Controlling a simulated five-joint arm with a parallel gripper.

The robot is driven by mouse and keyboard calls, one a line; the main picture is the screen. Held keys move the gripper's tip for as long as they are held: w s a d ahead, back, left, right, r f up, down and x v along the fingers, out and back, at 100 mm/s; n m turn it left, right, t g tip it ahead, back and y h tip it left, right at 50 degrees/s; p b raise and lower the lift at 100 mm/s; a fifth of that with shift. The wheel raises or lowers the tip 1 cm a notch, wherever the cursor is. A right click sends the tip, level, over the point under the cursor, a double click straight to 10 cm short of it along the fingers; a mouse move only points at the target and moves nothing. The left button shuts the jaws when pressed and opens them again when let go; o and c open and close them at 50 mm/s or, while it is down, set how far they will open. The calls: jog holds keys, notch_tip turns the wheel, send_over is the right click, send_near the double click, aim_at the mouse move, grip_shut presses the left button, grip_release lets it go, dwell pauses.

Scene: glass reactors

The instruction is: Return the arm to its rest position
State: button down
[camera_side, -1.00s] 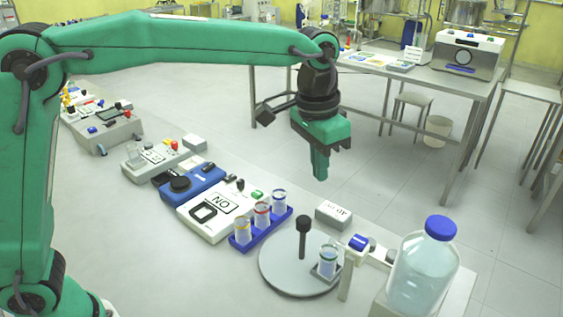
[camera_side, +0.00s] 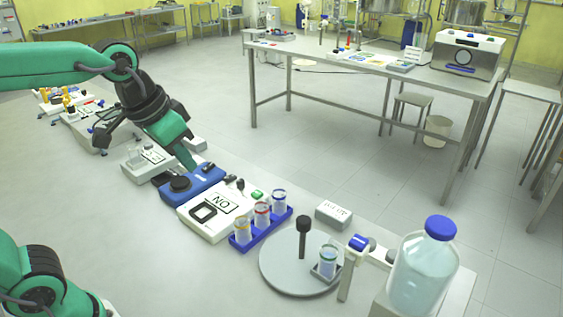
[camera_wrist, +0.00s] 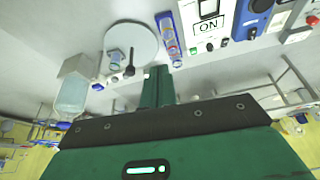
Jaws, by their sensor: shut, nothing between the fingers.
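My gripper (camera_side: 187,160) is green with a dark wrist. In the side view it is at the left, tilted down and to the right, with its fingertips over or just behind the blue device (camera_side: 193,184). Its fingers are shut together with nothing between them. In the wrist view the shut fingers (camera_wrist: 158,88) point up the picture, toward the bench with the grey round plate. I cannot tell how high the fingertips are above the bench.
More devices (camera_side: 95,125) stand behind my arm.

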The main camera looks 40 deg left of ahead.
jog(key=s+a+f+n+t, duration=0.1)
jog(key=s+a+f, duration=0.3)
jog(key=s, duration=0.2)
jog(key=shift+s+f+y, duration=0.15)
jog(key=shift+s+y, duration=0.1)
jog(key=shift+y, duration=0.05)
dwell(0.6)
